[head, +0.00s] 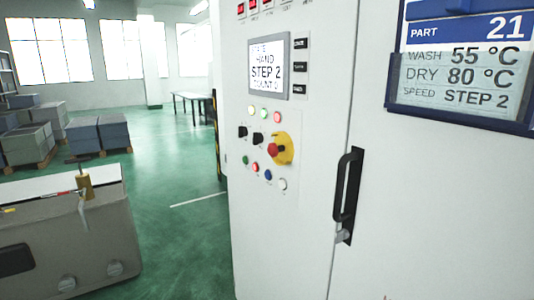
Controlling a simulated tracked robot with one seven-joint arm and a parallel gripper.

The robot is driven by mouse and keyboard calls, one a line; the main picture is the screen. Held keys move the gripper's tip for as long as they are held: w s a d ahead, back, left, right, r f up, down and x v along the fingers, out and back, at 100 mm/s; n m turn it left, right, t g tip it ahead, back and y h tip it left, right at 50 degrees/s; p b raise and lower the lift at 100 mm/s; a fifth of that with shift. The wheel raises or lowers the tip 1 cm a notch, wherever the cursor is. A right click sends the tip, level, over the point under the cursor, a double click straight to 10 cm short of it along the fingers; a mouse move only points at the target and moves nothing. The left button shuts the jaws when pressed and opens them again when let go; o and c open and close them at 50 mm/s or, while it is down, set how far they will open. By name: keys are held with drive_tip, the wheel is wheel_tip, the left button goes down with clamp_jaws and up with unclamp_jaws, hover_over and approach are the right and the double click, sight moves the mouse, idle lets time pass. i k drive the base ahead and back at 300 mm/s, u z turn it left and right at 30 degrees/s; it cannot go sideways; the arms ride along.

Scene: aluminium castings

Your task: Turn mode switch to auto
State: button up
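Two black rotary knobs sit side by side on the control panel of a white cabinet (330,60), a left knob (243,132) and a right knob (258,138). Their labels are too small to read, so I cannot tell which one is the mode switch, nor its exact setting. The display (269,67) above them reads HAND, STEP 2, and a count line that looks like 0. My gripper is not in view.
A red emergency stop on a yellow plate (285,149) sits right of the knobs, with coloured round buttons or lamps above and below. A black door handle (347,190) sticks out further right. A card holder (465,75) shows PART 21. Green floor (185,160) is open left of the cabinet.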

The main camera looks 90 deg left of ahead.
sight(243, 131)
drive_tip(key=u, duration=0.8)
drive_tip(key=i, duration=0.25)
drive_tip(key=u, duration=1.45)
drive_tip(key=k, duration=0.5)
drive_tip(key=u, duration=0.95)
drive_tip(key=i, duration=0.5)
drive_tip(key=u, duration=0.05)
